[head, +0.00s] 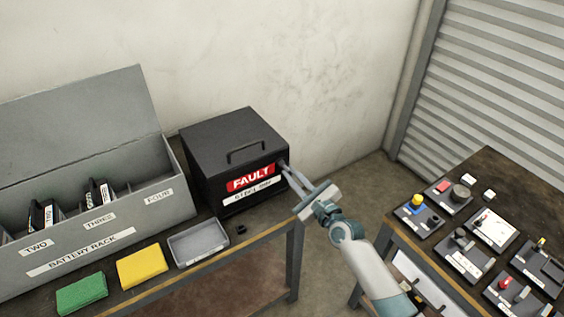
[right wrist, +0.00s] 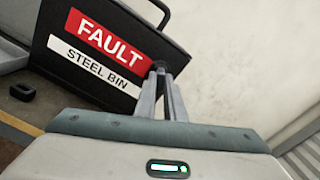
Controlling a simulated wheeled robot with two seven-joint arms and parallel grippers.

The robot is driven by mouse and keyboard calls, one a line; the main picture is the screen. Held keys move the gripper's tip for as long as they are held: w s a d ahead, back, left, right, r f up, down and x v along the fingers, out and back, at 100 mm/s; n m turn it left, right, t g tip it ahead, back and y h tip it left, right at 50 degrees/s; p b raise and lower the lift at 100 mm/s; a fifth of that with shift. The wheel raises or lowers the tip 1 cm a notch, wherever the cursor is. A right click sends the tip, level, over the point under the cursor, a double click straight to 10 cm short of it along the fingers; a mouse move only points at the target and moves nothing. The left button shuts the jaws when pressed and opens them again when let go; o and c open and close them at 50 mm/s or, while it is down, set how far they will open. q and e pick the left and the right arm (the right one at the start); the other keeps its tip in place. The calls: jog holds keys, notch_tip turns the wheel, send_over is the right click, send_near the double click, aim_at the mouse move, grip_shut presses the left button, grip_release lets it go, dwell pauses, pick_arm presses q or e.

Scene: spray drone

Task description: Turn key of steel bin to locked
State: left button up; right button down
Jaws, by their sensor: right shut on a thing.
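The black steel bin (head: 228,150) stands on the left table, with a handle on its lid and red FAULT and white STEEL BIN labels on its front. It also shows in the right wrist view (right wrist: 60,22). My right gripper (head: 284,164) reaches to the right end of the bin's front. In the right wrist view its fingertips (right wrist: 158,70) are shut on a small dark key (right wrist: 158,65) at the bin's front, beside the labels. The fingers mostly hide the key, so I cannot tell which way it is turned. My left gripper is not in view.
A grey battery rack (head: 85,235) with an open lid stands left of the bin. A grey tray (head: 198,243), a small black part (head: 241,229), a yellow pad (head: 142,267) and a green pad (head: 82,293) lie in front. A right-hand table (head: 510,170) holds several switch panels.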

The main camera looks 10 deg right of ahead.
jog(key=shift+m, duration=1.2)
jog(key=shift+m+p, duration=0.5)
jog(key=shift+m, duration=0.4)
jog(key=c, duration=1.8)
grip_release()
jog(key=shift+o, duration=0.2)
jog(key=b+v, duration=0.3)
jog(key=v, duration=1.4)
jog(key=shift+s, duration=0.2)
jog(key=shift+d+f, duration=0.1)
